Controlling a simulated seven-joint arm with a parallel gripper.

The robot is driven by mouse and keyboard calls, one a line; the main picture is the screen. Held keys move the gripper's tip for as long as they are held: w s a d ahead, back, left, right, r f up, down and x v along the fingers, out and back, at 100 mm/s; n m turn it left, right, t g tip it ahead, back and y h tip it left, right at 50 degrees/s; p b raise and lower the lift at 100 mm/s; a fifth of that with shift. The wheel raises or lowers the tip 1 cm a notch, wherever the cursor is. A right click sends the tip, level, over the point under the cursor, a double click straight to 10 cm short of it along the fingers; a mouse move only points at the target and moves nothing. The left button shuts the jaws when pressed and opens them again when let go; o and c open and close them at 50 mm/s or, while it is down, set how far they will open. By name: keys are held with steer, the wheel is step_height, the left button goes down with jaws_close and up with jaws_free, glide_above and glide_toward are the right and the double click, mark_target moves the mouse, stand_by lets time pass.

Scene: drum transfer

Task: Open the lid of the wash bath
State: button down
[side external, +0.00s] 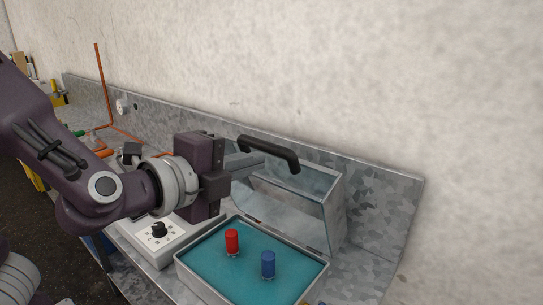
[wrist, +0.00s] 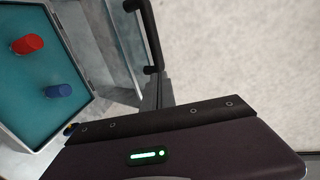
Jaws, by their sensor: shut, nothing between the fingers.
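The wash bath (side external: 190,276) is a pale tray of teal liquid at the lower middle of the side view. Its lid (side external: 333,215), a clear box with a grey frame, stands raised on edge behind the bath, leaving the top uncovered. The lid's black handle (side external: 268,152) is at its upper edge. My gripper (side external: 217,186) is shut and empty, left of the lid and handle, above the bath's rear left side. In the wrist view, the bath (wrist: 83,101), lid (wrist: 123,40) and handle (wrist: 156,35) also show.
A red cylinder (side external: 232,240) and a blue cylinder (side external: 268,263) stand in the bath. A white control box (side external: 178,234) with a black knob is to its left. A speckled metal backsplash (side external: 385,200) and wall close off the rear. Copper pipes (side external: 102,85) rise at the left.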

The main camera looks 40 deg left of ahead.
mark_target(282, 154)
steer(key=w, duration=0.2)
steer(key=w+f, duration=0.1)
steer(key=w, duration=0.2)
steer(key=shift+w, duration=0.3)
steer(key=w+r, duration=0.1)
steer(key=w, duration=1)
steer(key=shift+r, duration=0.35)
